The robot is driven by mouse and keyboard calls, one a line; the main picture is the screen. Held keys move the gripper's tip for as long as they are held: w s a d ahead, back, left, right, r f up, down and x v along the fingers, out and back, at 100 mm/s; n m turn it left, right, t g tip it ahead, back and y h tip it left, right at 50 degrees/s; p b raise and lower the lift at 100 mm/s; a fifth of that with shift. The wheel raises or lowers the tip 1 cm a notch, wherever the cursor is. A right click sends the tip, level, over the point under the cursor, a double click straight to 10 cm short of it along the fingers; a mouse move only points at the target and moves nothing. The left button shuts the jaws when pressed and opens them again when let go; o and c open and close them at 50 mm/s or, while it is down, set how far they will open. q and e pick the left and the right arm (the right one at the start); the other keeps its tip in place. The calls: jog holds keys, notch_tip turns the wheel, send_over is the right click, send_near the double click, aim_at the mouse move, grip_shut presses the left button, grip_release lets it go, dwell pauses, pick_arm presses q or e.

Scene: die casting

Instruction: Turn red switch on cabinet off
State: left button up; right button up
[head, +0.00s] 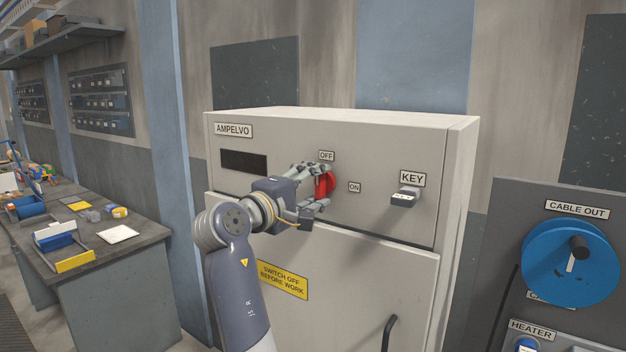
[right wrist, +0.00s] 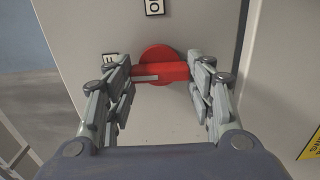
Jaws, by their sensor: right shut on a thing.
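The red switch (head: 325,184) is on the upper front panel of the light grey AMPELVO cabinet (head: 285,148). The OFF label (head: 326,156) is above it and the ON label (head: 354,187) to its right. My right gripper (head: 321,186) is shut on the switch's handle. In the right wrist view the red handle (right wrist: 163,72) lies between the fingers, one at each end. Its white mark (right wrist: 146,78) is at the end towards the OFF label, partly hidden by the left finger. My left gripper is out of view.
A KEY socket (head: 405,197) sticks out right of the switch. The cabinet door below has a dark handle (head: 389,332) and a yellow sign (head: 283,280). A workbench (head: 117,258) with small parts stands left; a blue cable reel (head: 570,262) is at right.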

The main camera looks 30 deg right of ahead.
jog(key=shift+r, duration=0.1)
dwell(0.4)
jog(key=o, duration=1.1)
jog(key=shift+c, duration=0.2)
jog(key=shift+d, duration=0.15)
